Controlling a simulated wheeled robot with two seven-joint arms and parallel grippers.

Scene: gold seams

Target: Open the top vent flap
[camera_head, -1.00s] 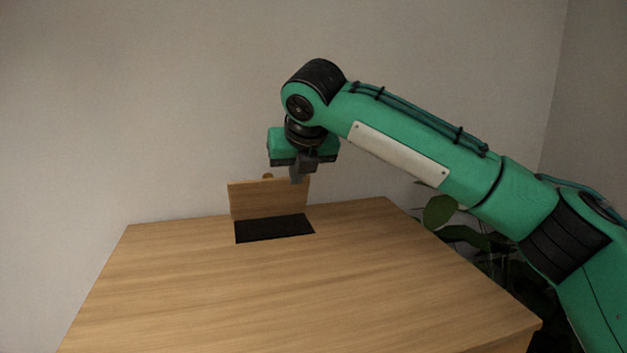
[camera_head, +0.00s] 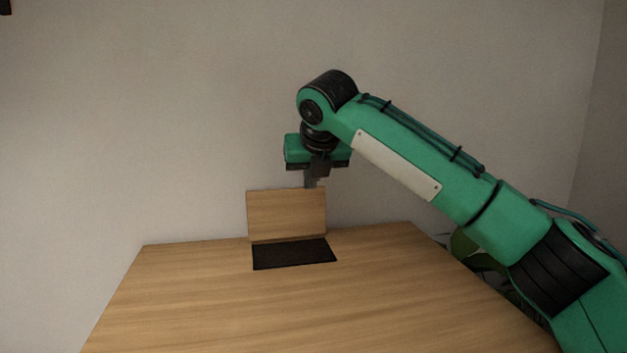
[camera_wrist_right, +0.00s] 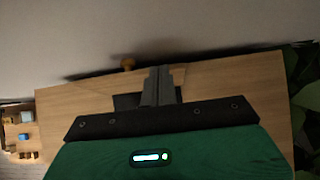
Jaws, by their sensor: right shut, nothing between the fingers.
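The top vent flap (camera_head: 286,214) is a wooden panel standing upright at the back edge of a dark rectangular opening (camera_head: 294,254) in the wooden top. My right gripper (camera_head: 311,183) is shut and empty, pointing down at the flap's top edge, right of its middle. I cannot tell whether the fingertips touch the flap. My left gripper is out of view.
The wooden top (camera_head: 240,310) is bare in front of the opening. A pale wall (camera_head: 150,120) stands behind it. A leafy plant (camera_head: 464,245) is beyond the right edge. A shelf with small items (camera_wrist_right: 22,130) shows at the left of the right wrist view.

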